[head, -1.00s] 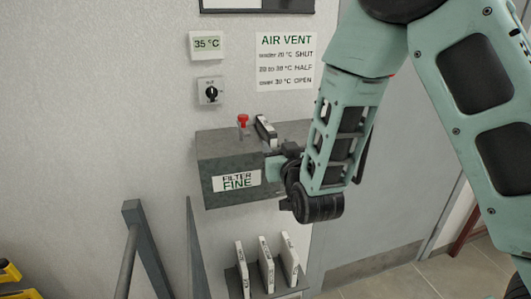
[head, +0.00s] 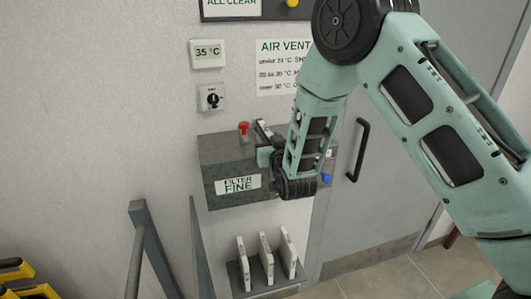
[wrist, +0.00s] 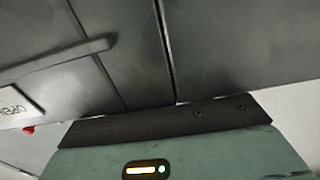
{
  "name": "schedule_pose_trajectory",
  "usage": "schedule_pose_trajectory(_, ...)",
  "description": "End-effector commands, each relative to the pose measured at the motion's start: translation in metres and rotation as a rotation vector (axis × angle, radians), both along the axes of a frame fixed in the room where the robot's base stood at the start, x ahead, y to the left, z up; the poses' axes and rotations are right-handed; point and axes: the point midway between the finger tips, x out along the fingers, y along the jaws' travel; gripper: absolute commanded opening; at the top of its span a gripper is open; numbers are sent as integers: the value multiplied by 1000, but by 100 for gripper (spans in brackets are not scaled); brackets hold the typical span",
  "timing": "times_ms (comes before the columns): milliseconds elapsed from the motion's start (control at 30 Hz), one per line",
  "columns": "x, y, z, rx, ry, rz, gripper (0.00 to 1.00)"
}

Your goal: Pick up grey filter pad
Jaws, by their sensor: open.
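Several upright pads with pale spines stand in a small rack (head: 262,284) low on the wall: a left pad (head: 243,263), a middle pad (head: 266,257) and a right pad (head: 288,253). Their spine labels are too small to read, so I cannot tell which is the grey filter pad. My gripper (head: 265,157) is open at the right front of the grey filter box (head: 211,160), well above the rack. The arm partly hides the box's right side. A dark and pale bar (head: 263,128) shows on the box's top. The wrist view shows close grey metal panels (wrist: 130,50).
The box's label (head: 238,184) reads FILTER FINE. A red knob (head: 244,127) stands on top, and a blue knob (head: 327,179) shows at its right. A grey frame (head: 150,245) stands left of the rack. A door with a black handle (head: 358,150) is at the right.

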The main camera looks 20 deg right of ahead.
Motion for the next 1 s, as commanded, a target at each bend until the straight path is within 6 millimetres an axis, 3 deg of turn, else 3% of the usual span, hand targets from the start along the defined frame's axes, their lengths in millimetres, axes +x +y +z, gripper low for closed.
schedule_pose_trajectory(100,0,0,0,0,0,0,43)
schedule_pose_trajectory(267,0,0,0,0,0,0,0)
schedule_pose_trajectory(667,0,0,2,0,-1,0,0)
schedule_pose_trajectory(1000,0,0,32,1,-5,0,0)
